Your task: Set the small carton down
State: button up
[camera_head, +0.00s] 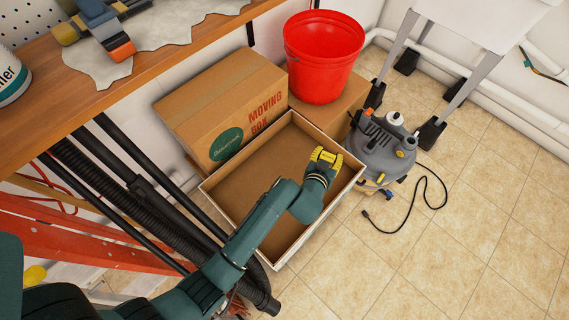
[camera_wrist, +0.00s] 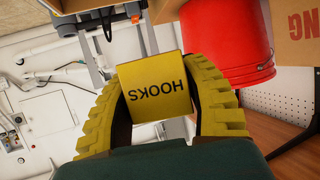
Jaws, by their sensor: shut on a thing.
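The small carton (camera_wrist: 155,88) is a yellow box marked "HOOKS", and the lettering is upside down in the wrist view. My gripper (camera_head: 325,156) has its yellow ribbed fingers shut on it, one on each side. In the head view the gripper is over the right part of an open, shallow wooden-sided box (camera_head: 222,199). The carton cannot be told apart from the yellow fingers there. Its height above the box floor is unclear.
A moving box (camera_head: 215,100) stands behind the open box. A red bucket (camera_head: 322,60) rests on another cardboard box (camera_head: 335,112). A grey vacuum head (camera_head: 385,155) with a black cord is at the right. Black hoses (camera_head: 130,195) lie left. Tiled floor (camera_head: 450,250) is clear at the front right.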

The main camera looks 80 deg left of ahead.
jog(key=shift+n+g, duration=0.3)
jog(key=shift+g, duration=0.1)
jog(key=a+f+b, duration=0.1)
jog(key=f+b, duration=0.2)
jog(key=f, duration=0.1)
jog(key=s+a+f+b, duration=0.1)
jog(key=f+b, duration=0.1)
jog(key=f, duration=0.3)
jog(key=a+f+b, duration=0.1)
jog(key=f+b, duration=0.2)
jog(key=f, duration=0.1)
jog(key=shift+s+f+b, duration=0.3)
jog(key=shift+s+b, duration=0.05)
jog(key=shift+f+b, duration=0.5)
jog(key=shift+f, duration=0.15)
jog(key=o, duration=1.2)
jog(key=shift+r, duration=0.15)
jog(key=d+r+p, duration=0.1)
jog(key=s+d+r+p, duration=0.1)
jog(key=p, duration=0.1)
jog(key=shift+r, duration=0.4)
jog(key=v, duration=0.1)
jog(key=p+v, duration=0.1)
jog(key=v, duration=0.1)
jog(key=p+v, duration=0.1)
jog(key=v, duration=0.1)
jog(key=shift+d+f, duration=0.1)
jog(key=shift+f, duration=0.3)
